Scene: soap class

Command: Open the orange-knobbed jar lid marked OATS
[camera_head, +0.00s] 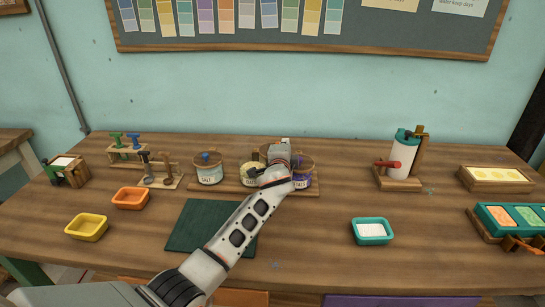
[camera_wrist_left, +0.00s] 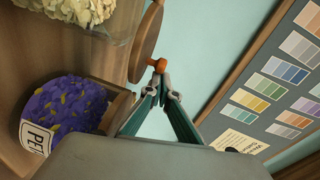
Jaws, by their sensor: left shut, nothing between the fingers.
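The orange knob (camera_wrist_left: 158,65) sits on a round wooden lid (camera_wrist_left: 147,40) in the left wrist view. A clear jar of pale flakes (camera_wrist_left: 85,14) is beside that lid. I cannot tell whether the lid is fully seated, and no OATS label is visible. My left gripper (camera_wrist_left: 163,84) is shut and empty, its fingertips close to the knob; contact is unclear. In the head view my left gripper (camera_head: 285,147) covers the knob and most of this jar. My right gripper is not in view.
A purple-filled jar (camera_head: 300,182) stands close at my gripper's right. A pale-filled jar (camera_head: 251,175) and a blue-knobbed SALT jar (camera_head: 208,171) stand to its left.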

